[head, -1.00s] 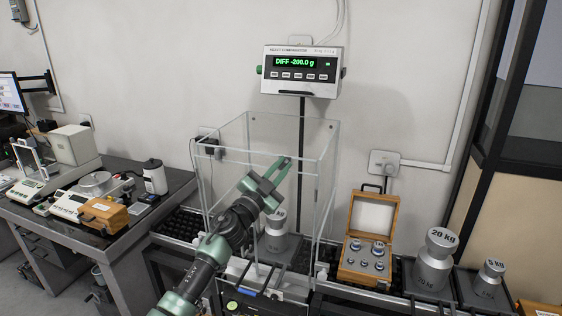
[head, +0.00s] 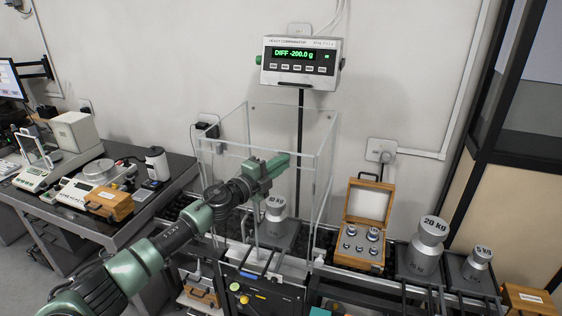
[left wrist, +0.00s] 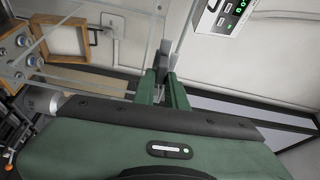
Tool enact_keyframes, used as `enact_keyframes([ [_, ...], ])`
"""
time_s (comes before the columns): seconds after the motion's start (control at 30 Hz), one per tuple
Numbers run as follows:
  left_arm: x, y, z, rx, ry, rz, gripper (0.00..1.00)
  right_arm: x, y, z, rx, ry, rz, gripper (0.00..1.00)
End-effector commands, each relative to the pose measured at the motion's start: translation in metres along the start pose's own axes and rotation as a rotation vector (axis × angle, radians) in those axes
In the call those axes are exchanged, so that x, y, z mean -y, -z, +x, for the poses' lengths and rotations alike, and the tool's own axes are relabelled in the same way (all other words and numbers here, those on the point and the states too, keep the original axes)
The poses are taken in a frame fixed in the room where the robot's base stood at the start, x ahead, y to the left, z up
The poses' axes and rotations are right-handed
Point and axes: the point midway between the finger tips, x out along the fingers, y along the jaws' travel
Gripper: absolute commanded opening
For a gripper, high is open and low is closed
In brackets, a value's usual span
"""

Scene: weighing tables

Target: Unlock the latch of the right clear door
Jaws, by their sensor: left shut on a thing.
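The clear enclosure (head: 222,150) stands around the 10 kg weight (head: 276,209). Its right clear door (head: 323,168) looks upright and in place. My left gripper (head: 286,158) is at the upper front of the enclosure, left of its front right corner. In the left wrist view, its green fingers (left wrist: 163,88) are closed on a small grey piece (left wrist: 161,62), which looks like the latch. Most of the latch is hidden by the fingers, and I cannot tell its position. My right gripper is not in view.
The display (head: 301,62) reads DIFF -200.0 g above the enclosure. An open wooden weight box (head: 363,256), a 20 kg weight (head: 428,247) and a 5 kg weight (head: 476,264) stand to the right. A side table (head: 60,222) with balances is at the left.

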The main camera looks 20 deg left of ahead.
Motion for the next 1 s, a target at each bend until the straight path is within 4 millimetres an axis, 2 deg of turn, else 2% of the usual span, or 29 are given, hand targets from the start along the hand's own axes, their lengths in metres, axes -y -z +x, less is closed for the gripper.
enact_keyframes([
  [0.3,-0.0009,-0.0002,-0.0002,0.000,-0.033,0.077,0.00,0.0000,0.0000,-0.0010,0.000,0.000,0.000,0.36],
  [0.73,-0.0018,0.0001,-0.0002,0.000,-0.037,0.085,0.00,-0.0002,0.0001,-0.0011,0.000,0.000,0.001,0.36],
  [0.77,-0.0018,0.0001,-0.0002,0.000,-0.037,0.085,0.15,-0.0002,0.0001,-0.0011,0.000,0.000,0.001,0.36],
  [0.83,-0.0018,0.0001,-0.0002,0.000,-0.037,0.084,0.35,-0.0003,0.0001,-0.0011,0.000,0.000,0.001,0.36],
  [1.0,-0.0016,0.0002,-0.0001,0.000,-0.036,0.083,0.35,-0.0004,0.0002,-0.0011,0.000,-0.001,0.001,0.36],
])
